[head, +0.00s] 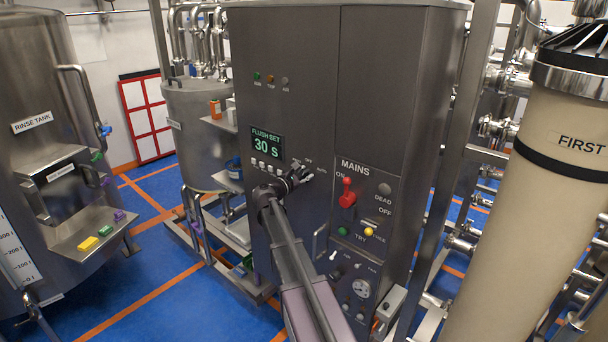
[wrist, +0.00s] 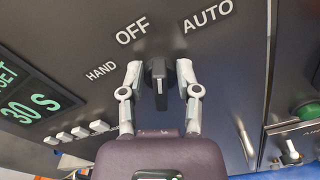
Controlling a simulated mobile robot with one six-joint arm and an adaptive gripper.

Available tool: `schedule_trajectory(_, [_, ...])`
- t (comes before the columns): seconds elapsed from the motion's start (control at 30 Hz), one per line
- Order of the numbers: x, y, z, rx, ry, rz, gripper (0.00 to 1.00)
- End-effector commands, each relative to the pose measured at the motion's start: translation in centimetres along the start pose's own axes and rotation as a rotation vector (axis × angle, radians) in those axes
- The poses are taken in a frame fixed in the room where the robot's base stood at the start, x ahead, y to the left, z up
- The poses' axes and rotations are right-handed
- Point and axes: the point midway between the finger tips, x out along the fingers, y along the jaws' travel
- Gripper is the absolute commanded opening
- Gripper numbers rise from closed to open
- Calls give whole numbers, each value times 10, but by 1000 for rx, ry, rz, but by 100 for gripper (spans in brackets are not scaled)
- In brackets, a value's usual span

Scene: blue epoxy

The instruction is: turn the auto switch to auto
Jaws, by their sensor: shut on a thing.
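The auto switch is a small black rotary knob (wrist: 158,75) on the grey steel cabinet, with a pale line on its grip. HAND (wrist: 101,71), OFF (wrist: 132,30) and AUTO (wrist: 208,16) are printed around it. The knob's grip stands about upright in the wrist view; I cannot tell surely which label it points at. My gripper (wrist: 159,78) is shut on the knob, one finger on each side. In the head view my gripper (head: 291,180) is at the cabinet front and hides most of the knob.
The green FLUSH SET display (head: 265,144) reads 30 S, with a row of small white buttons below it. To the right is the MAINS panel with a red lever (head: 347,193). A gauge (head: 361,288) and small knobs sit lower down.

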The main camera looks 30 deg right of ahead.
Motion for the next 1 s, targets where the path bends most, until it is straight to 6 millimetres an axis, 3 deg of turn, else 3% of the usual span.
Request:
schedule_trajectory(0.4, [0,-4,-1,286,1,-1,0])
schedule_trajectory(1.0, [0,-5,-1,349,2,-2,0])
